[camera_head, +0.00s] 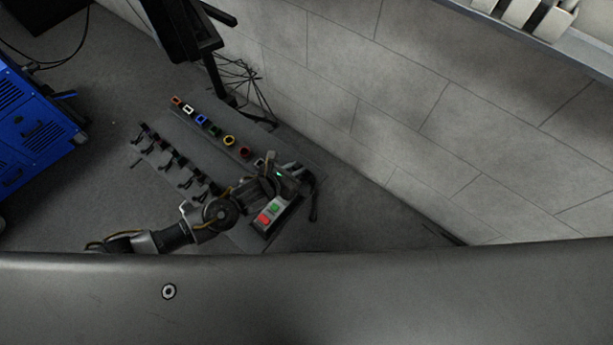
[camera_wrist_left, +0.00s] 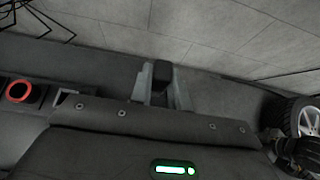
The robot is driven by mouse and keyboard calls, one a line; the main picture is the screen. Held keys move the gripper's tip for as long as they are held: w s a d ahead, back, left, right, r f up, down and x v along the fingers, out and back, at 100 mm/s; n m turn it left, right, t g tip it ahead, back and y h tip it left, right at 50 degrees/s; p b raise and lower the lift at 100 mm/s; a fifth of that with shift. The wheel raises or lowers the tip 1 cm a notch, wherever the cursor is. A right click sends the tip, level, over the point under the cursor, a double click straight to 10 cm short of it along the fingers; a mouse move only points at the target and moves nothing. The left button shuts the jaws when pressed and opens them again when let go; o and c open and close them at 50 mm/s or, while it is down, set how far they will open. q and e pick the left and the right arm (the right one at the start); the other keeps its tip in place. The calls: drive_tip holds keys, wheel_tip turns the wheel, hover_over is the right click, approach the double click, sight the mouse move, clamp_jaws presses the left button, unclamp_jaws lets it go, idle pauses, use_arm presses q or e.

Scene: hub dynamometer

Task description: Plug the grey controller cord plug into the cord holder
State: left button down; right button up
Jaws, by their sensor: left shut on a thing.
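My left gripper (camera_head: 292,172) is over the right end of the dark panel (camera_head: 232,128) in the head view. In the left wrist view its two pale fingers (camera_wrist_left: 160,86) are shut on a small dark block, which looks like the grey controller cord plug (camera_wrist_left: 160,77). A dark cord (camera_head: 313,207) hangs beside the gripper in the head view. Along the panel runs a row of coloured holders, ending in a red one (camera_head: 246,152) and a small greyish one (camera_head: 259,162), which may be the cord holder. The greyish one also shows as a square frame in the left wrist view (camera_wrist_left: 65,98). My right gripper is out of view.
A control box with a green and a red button (camera_head: 270,212) sits just below the gripper. Several black clips (camera_head: 185,165) line the panel's left side. A tiled wall (camera_head: 400,110) rises behind. A blue cabinet (camera_head: 38,130) stands far left.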

use_arm(q)
drive_tip(key=shift+w+d+b, duration=0.3)
drive_tip(key=shift+w+d, duration=0.4)
drive_tip(key=shift+w, duration=0.15)
drive_tip(key=shift+w+d+b, duration=0.25)
drive_tip(key=shift+w+d, duration=0.4)
drive_tip(key=shift+w, duration=0.2)
drive_tip(key=shift+f, duration=0.1)
drive_tip(key=shift+f+b, duration=1.5)
drive_tip(key=shift+f, duration=0.35)
drive_tip(key=shift+f, duration=0.2)
drive_tip(key=shift+f+b, duration=1.1)
drive_tip(key=shift+f, duration=0.15)
drive_tip(key=c, duration=1.3)
unclamp_jaws()
drive_tip(key=shift+o, duration=0.2)
